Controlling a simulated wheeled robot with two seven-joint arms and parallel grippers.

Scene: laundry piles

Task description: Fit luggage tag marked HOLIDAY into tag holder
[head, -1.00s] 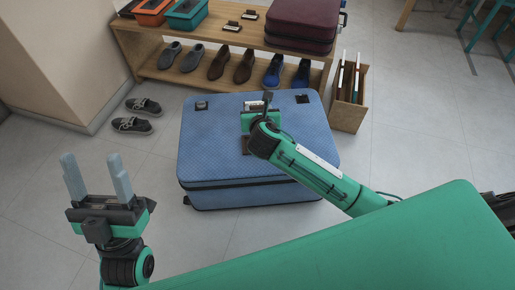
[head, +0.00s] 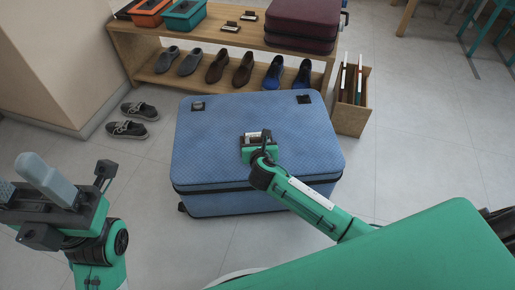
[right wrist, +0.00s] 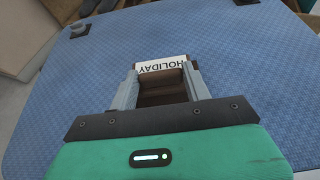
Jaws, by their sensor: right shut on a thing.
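The blue suitcase (head: 210,145) lies flat on the floor in the middle of the head view. My right gripper (head: 254,143) is over its top, pointing away from me, shut on the HOLIDAY tag. In the right wrist view the white tag (right wrist: 163,65) shows beyond the fingertips, its black lettering upside down. Brown material (right wrist: 162,88) lies between the fingers. I cannot tell whether it is the tag holder or part of the tag, nor whether the tag is seated. My left gripper (head: 20,175) is empty at the left edge, fingers apart.
Behind stands a wooden shelf (head: 150,75) with shoes, bins, small tag stands (head: 231,27) and a maroon case (head: 302,22). A wooden box (head: 350,120) stands right. Open floor lies to the right.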

